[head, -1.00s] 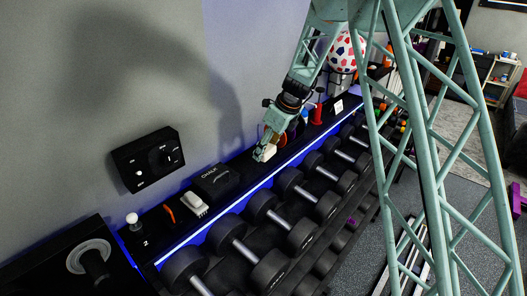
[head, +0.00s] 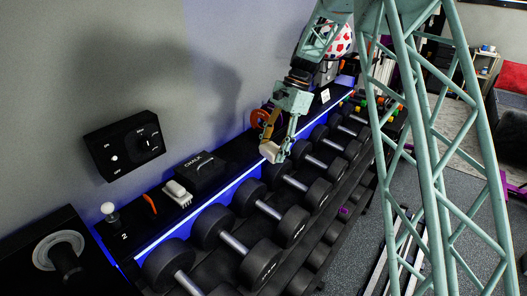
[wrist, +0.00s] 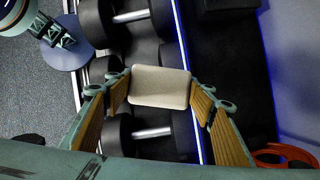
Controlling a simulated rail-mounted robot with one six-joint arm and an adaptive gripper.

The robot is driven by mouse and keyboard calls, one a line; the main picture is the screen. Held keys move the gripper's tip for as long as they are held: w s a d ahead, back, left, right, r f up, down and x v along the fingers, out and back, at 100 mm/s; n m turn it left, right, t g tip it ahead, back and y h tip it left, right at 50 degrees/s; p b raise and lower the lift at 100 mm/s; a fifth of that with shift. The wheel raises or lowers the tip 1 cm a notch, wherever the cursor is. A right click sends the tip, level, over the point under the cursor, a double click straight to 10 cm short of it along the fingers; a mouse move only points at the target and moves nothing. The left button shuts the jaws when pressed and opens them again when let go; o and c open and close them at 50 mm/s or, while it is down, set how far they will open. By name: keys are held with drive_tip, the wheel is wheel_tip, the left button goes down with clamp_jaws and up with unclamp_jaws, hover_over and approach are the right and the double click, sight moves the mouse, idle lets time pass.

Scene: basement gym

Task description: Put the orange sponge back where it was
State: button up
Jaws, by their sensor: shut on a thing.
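My gripper (head: 276,148) is shut on a pale beige, rounded block (head: 270,153), held above the front edge of the shelf and the dumbbell row. In the wrist view the block (wrist: 159,87) sits between the two wood-faced fingers of my gripper (wrist: 160,93). The block looks beige rather than orange, and I cannot tell whether it is the sponge. I see no plainly orange sponge elsewhere. The long black shelf (head: 226,166) runs behind, with a blue light strip along its front edge.
A black chalk box (head: 200,172), a white brush (head: 177,193), a thin orange item (head: 150,203) and a white knob (head: 108,209) stand along the shelf. Orange-red rings (wrist: 287,156) lie near my gripper. Dumbbells (head: 255,255) fill the rack below.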

drive_tip(key=s+d+r+n+g+h+b, duration=0.2)
drive_tip(key=s+d+n+b, duration=0.5)
drive_tip(key=d+n, duration=0.4)
drive_tip(key=shift+s+d+n+h, duration=0.4)
drive_tip(key=shift+s+d+h, duration=0.45)
drive_tip(key=shift+s+h, duration=0.05)
drive_tip(key=shift+w+r, duration=0.1)
drive_tip(key=shift+w, duration=0.05)
